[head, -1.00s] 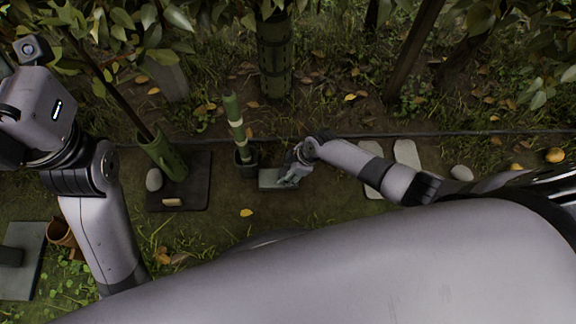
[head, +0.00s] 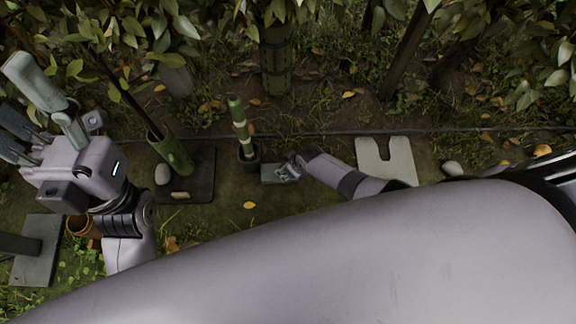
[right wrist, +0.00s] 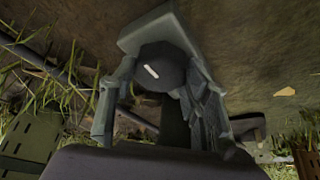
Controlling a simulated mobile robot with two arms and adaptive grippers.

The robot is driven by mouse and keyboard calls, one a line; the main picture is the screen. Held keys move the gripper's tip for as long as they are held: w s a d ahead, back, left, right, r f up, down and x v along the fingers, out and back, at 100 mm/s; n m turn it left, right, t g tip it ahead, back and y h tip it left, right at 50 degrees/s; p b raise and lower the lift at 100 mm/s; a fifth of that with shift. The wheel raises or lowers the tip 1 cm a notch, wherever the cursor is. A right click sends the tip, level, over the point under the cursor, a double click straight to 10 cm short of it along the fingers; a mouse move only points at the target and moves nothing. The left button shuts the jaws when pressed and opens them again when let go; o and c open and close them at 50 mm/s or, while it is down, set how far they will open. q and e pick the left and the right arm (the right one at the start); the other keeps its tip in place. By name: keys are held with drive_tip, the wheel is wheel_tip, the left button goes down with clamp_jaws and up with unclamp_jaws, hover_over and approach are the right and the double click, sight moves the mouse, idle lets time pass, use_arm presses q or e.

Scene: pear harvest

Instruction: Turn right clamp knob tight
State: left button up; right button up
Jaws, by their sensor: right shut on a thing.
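The clamp knob (right wrist: 163,67) is dark and round with a short white mark on its face, in the right wrist view. My right gripper (right wrist: 155,95) is shut on it, with a grey-green finger on each side. A flat grey-green block (right wrist: 150,27) lies behind the knob. In the head view my right gripper (head: 287,168) is small, over the right part of a grey-green plate (head: 270,173), and the knob is hidden. My left gripper (head: 40,118) is at the upper left, raised, with its fingers spread and nothing seen between them.
A green banded post (head: 239,122) in a dark pot stands left of the plate. A pale notched slab (head: 400,157) lies right. A thin dark hose (head: 330,134) runs behind.

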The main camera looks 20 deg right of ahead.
idle(0.4)
drive_tip(key=o, duration=1.1)
drive_tip(key=shift+o, duration=0.2)
drive_tip(key=shift+r, duration=0.1)
drive_tip(key=v, duration=1.1)
drive_tip(key=shift+s+r, duration=0.25)
drive_tip(key=shift+r, duration=0.1)
